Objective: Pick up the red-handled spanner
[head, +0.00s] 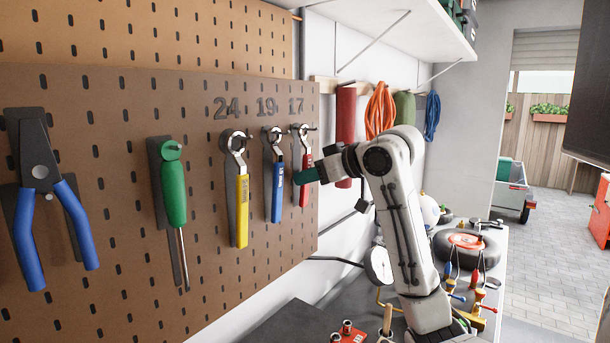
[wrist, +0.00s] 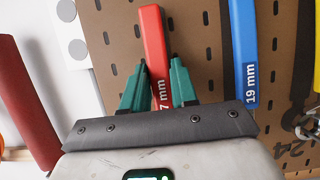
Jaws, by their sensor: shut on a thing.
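The red-handled spanner (head: 304,182) hangs by its ring end on a peg under the number 17 on the brown pegboard. My gripper (head: 306,176) reaches it from the right. In the wrist view the green fingertips (wrist: 160,90) are shut on the red handle (wrist: 153,45), one on each side, and part of its "mm" marking shows between them. The blue-handled spanner (head: 278,190) hangs just to its left under 19, and in the wrist view it stands to the right (wrist: 244,50). The spanner still appears upright against the board.
A yellow-handled spanner (head: 242,210), a green screwdriver (head: 174,195) and blue-handled pliers (head: 45,200) hang further left. A red rolled item (head: 345,130) hangs on the wall behind my gripper. Below is a bench with a tyre (head: 466,248) and a gauge (head: 379,266).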

